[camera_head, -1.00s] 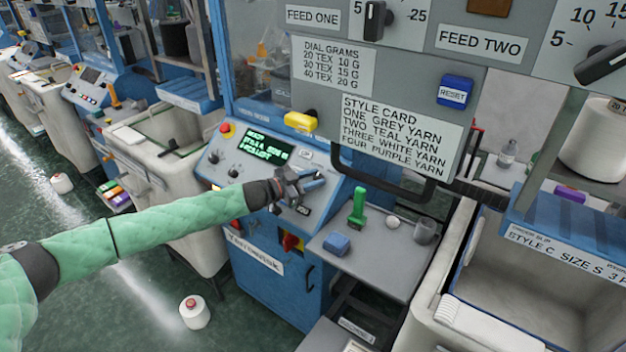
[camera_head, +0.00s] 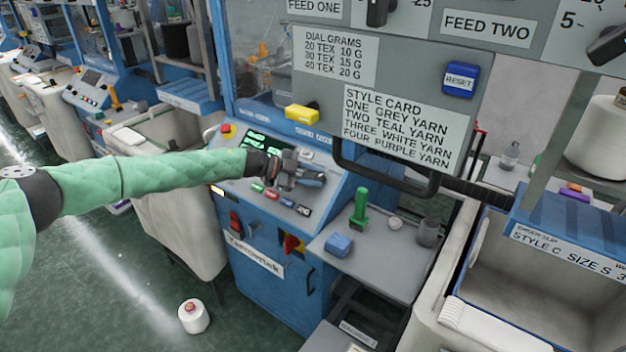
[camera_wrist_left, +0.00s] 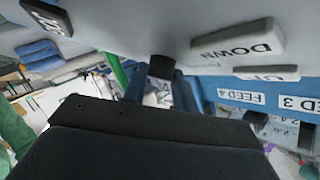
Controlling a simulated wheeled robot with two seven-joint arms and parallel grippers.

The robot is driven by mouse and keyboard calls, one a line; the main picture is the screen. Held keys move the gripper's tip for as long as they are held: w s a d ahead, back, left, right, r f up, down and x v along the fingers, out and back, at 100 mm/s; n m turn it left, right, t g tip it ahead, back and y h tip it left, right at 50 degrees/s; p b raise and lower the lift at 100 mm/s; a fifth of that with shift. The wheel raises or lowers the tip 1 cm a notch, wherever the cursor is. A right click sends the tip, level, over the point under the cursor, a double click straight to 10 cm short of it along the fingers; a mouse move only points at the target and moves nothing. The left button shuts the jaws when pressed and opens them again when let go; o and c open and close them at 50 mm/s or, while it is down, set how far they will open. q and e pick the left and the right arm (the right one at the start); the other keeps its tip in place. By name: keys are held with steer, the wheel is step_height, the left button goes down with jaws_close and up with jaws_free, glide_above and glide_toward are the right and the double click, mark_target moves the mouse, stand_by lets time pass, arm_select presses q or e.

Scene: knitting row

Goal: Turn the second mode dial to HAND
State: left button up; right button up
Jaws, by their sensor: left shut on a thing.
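My left gripper (camera_head: 312,180) is over the right side of the sloped blue control console (camera_head: 262,225) in the head view. In the left wrist view its two blue-grey fingers (camera_wrist_left: 160,80) are shut on a small black knob (camera_wrist_left: 161,66) that stands out from the pale panel face. The knob's pointer and any HAND mark cannot be read. In the head view my gripper and forearm hide the knob and part of the lit green screen (camera_head: 258,138). My right gripper is not in view.
Several coloured keys (camera_head: 272,194) line the console's lower edge. A DOWN key (camera_wrist_left: 238,48) is close to the fingers in the wrist view. A grey shelf (camera_head: 375,262) to the right holds a green-handled tool (camera_head: 359,209) and a blue block (camera_head: 338,244). A yellow block (camera_head: 301,114) is above the console.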

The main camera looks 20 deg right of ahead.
arm_select(q)
steer(key=shift+m, duration=0.3)
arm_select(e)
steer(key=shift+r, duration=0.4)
arm_select(q)
steer(key=o, duration=1)
steer(key=shift+w+a, duration=0.1)
steer(key=shift+a, duration=0.1)
steer(key=b+v, duration=0.3)
steer(key=v, duration=0.3)
steer(key=shift+w+a+r, duration=0.25)
steer(key=shift+a+r, duration=0.1)
steer(key=shift+a, duration=0.2)
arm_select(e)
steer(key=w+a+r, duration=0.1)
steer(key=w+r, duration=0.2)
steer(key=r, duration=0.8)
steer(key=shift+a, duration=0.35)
